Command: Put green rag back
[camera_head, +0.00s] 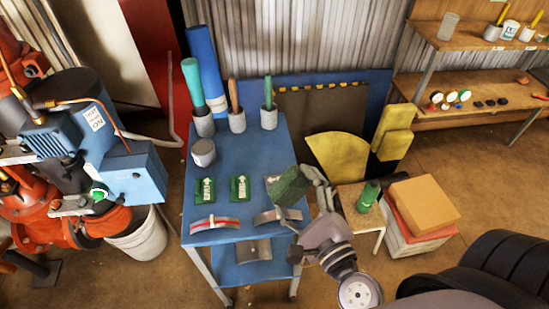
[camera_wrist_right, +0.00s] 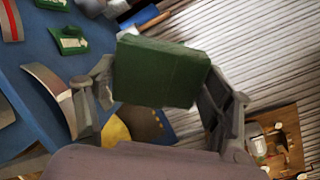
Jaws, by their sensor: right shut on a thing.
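The green rag (camera_head: 289,187) is a folded, block-like green piece. My right gripper (camera_head: 303,184) is shut on it and holds it over the right edge of the blue table (camera_head: 220,165). In the right wrist view the rag (camera_wrist_right: 158,72) sits between the two fingers of the gripper (camera_wrist_right: 160,88), apart from the table below. Two green pieces with white labels, a left one (camera_head: 205,191) and a right one (camera_head: 240,188), lie on the table. A pale item (camera_head: 271,181) beside them is partly hidden by the rag. My left gripper is not in view.
Curved metal strips (camera_head: 214,224) lie along the table's front. Handled tools in grey cups (camera_head: 237,121) stand at its back. Right of it are a small stool (camera_head: 355,203) with a green container (camera_head: 368,196) and an orange box (camera_head: 424,203). Shelves (camera_head: 470,115) stand far right.

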